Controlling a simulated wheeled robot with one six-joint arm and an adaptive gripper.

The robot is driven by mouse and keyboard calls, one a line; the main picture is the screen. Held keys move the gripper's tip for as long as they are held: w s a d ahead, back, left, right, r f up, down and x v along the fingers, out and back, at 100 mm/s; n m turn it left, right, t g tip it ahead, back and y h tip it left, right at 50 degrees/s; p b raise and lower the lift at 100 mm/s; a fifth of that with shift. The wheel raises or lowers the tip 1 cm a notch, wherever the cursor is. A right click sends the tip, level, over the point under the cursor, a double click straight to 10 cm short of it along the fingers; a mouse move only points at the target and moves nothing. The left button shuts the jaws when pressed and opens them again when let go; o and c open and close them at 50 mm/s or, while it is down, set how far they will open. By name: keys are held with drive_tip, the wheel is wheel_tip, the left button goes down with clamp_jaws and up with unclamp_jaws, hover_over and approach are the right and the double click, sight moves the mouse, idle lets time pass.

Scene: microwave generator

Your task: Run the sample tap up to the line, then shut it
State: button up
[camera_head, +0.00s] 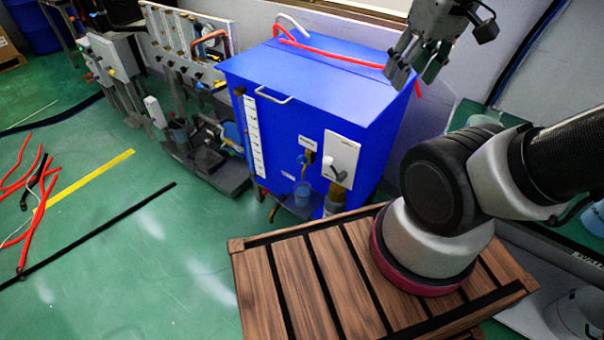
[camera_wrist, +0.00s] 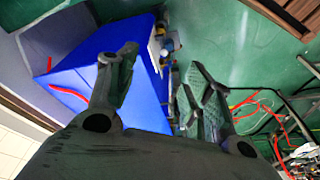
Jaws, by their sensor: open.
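A blue cabinet (camera_head: 310,85) stands in the middle of the head view. Beside the tap, a white panel (camera_head: 341,160) carries a lever. My gripper (camera_head: 412,78) is open and empty, above the cabinet's right end and apart from the tap. In the wrist view my fingers (camera_wrist: 162,62) are spread, with the blue cabinet (camera_wrist: 85,75) beyond and between them.
A red hose (camera_head: 330,52) lies over the cabinet top. My arm stands on a slatted wooden platform (camera_head: 300,285) in front of the cabinet. Other pipe equipment (camera_head: 195,135) stands to the left. Red hoses (camera_head: 35,205) lie on the green floor, otherwise largely clear at left.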

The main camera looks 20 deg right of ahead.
drive_tip(key=w+a+f+n+g+h, duration=0.1)
drive_tip(key=w+a+f+n+g, duration=0.25)
drive_tip(key=f, duration=0.35)
drive_tip(key=n+t+h, duration=1.1)
drive_tip(key=n+h, duration=0.3)
drive_tip(key=n, duration=0.3)
approach(300, 161)
drive_tip(key=x, duration=1.1)
drive_tip(key=shift+f, duration=0.1)
drive_tip(key=shift+c, duration=0.2)
